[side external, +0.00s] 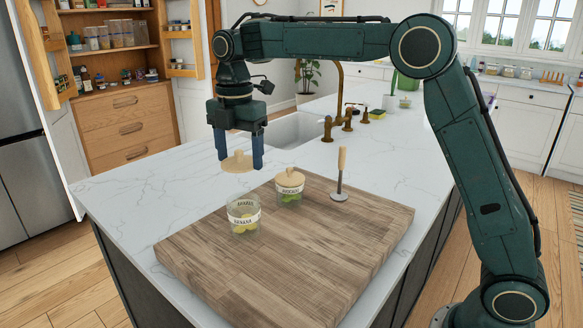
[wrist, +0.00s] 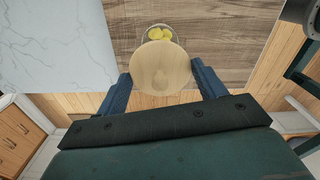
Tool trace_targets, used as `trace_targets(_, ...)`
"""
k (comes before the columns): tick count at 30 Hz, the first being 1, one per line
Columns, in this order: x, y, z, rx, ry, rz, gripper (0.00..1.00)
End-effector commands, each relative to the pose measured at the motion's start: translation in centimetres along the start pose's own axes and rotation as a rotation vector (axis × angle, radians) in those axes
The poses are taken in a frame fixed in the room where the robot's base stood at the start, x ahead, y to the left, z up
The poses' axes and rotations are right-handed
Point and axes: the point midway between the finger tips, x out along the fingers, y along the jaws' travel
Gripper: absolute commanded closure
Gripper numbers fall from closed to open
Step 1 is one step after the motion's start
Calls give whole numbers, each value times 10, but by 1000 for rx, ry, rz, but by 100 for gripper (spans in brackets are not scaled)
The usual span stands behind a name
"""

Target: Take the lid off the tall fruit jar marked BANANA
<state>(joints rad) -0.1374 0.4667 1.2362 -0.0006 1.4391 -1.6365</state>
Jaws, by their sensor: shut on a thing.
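The jar marked BANANA (side external: 243,216) is clear glass with yellow pieces inside and stands uncovered on the wooden board. Its open top with yellow fruit also shows in the wrist view (wrist: 160,33), partly behind the lid. My gripper (side external: 240,163) is shut on a round pale wooden lid (side external: 237,163) and holds it in the air above the jar, apart from it. In the wrist view the lid (wrist: 160,68) sits between the two blue fingers.
A second jar (side external: 289,187) with green contents and a wooden lid stands on the board just behind and right. A wooden-handled tool (side external: 341,175) stands farther right. The wooden board (side external: 330,240) is clear at the front and right. A sink (side external: 297,131) and brass taps lie behind.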

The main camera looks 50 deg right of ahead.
Motion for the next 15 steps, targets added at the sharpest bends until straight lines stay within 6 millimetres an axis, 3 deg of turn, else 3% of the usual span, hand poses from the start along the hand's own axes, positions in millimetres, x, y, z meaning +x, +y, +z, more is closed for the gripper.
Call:
trace_targets(6,-42,1,0,0,0,5,52)
trace_targets(15,-85,1,0,0,0,4,52)
